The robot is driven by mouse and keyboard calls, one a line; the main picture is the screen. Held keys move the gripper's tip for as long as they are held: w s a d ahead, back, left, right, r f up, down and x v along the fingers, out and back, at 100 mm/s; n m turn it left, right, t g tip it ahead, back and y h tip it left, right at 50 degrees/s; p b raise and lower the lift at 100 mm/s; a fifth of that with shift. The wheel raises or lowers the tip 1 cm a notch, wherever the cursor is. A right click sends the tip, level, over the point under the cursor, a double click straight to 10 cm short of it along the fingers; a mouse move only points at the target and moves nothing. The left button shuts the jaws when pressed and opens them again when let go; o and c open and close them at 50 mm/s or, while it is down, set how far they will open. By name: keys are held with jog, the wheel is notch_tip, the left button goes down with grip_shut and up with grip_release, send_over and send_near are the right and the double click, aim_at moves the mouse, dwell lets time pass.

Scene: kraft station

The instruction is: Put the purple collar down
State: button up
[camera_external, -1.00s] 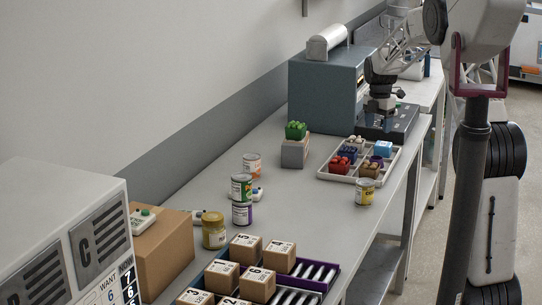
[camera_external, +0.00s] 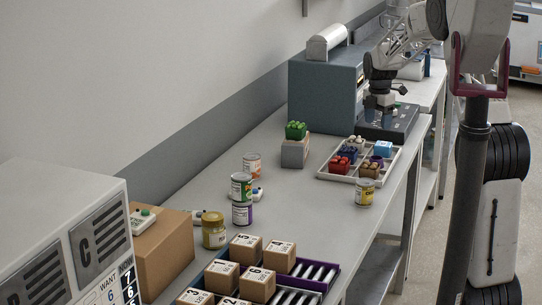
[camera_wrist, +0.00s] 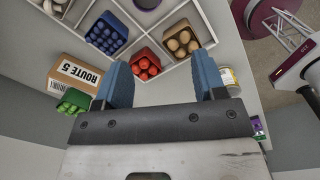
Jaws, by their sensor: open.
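My gripper (camera_external: 379,116) is over the far end of the bench, by the dark flat device. In the wrist view my gripper (camera_wrist: 162,61) has its two blue fingers wide apart with nothing between them. A small purple piece (camera_external: 376,160) shows in the right part of the white divided tray (camera_external: 327,176); it is too small to tell whether it is the purple collar.
A grey block with green pieces (camera_external: 296,132) stands left of the tray. A yellow-labelled can (camera_external: 364,192) stands at its near corner. Stacked cans (camera_external: 241,188) and brown boxes (camera_external: 246,249) are nearer.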

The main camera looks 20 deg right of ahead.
jog(key=s+a+r+m, duration=0.3)
jog(key=s+a+r, duration=0.1)
jog(key=s, duration=0.4)
jog(key=s+a+r+m+t, duration=0.1)
jog(key=s+a+r+m, duration=0.35)
jog(key=s, duration=0.35)
jog(key=s+a+r+m, duration=0.2)
jog(key=s+a+r, duration=0.15)
jog(key=s, duration=0.45)
jog(key=s+a+f+m, duration=0.1)
jog(key=s+a+m, duration=0.2)
jog(key=s, duration=0.7)
jog(key=s+a+f+m+t, duration=0.1)
jog(key=s+m, duration=0.4)
jog(key=s, duration=0.5)
jog(key=s+a+f+m, duration=0.2)
jog(key=s+a+m, duration=0.2)
jog(key=s, duration=0.6)
jog(key=shift+a+f, duration=0.15)
jog(key=shift+a, duration=0.15)
